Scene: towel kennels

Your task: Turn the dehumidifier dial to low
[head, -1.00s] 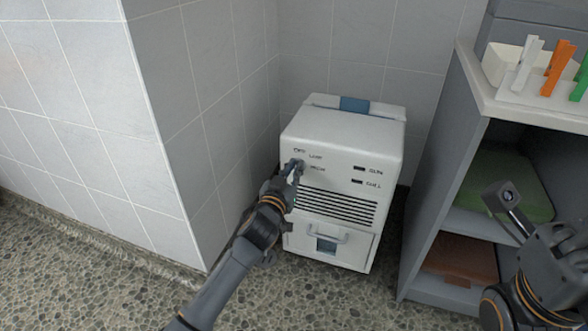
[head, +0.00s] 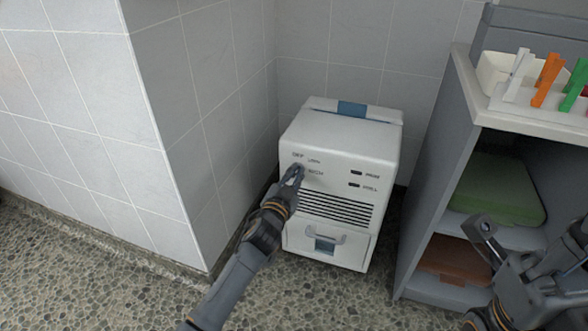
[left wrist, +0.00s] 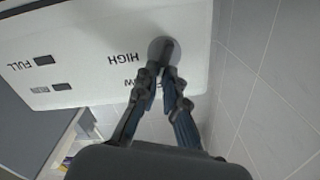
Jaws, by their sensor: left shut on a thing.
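The white dehumidifier (head: 345,140) stands upright on the floor against the tiled wall. Its dial (head: 298,166) is at the upper left of the front, by the labels OFF, LOW and HIGH. In the left wrist view the labels are upside down; the round grey dial (left wrist: 155,47) has a dark raised grip, HIGH beside it and LOW partly hidden by a finger. My left gripper (head: 295,174) is shut on the dial's grip, its fingertips also showing in the left wrist view (left wrist: 167,76). Which label the dial points to is unclear. My right gripper (head: 481,233) hangs away from the dehumidifier, before the shelf.
A grey shelf unit (head: 431,150) stands at the right, with a folded green towel (head: 490,190) and a brown one (head: 455,262) inside. Coloured clips (head: 548,78) and a white bin (head: 493,70) are on top. A tiled wall corner (head: 160,130) lies close at the left.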

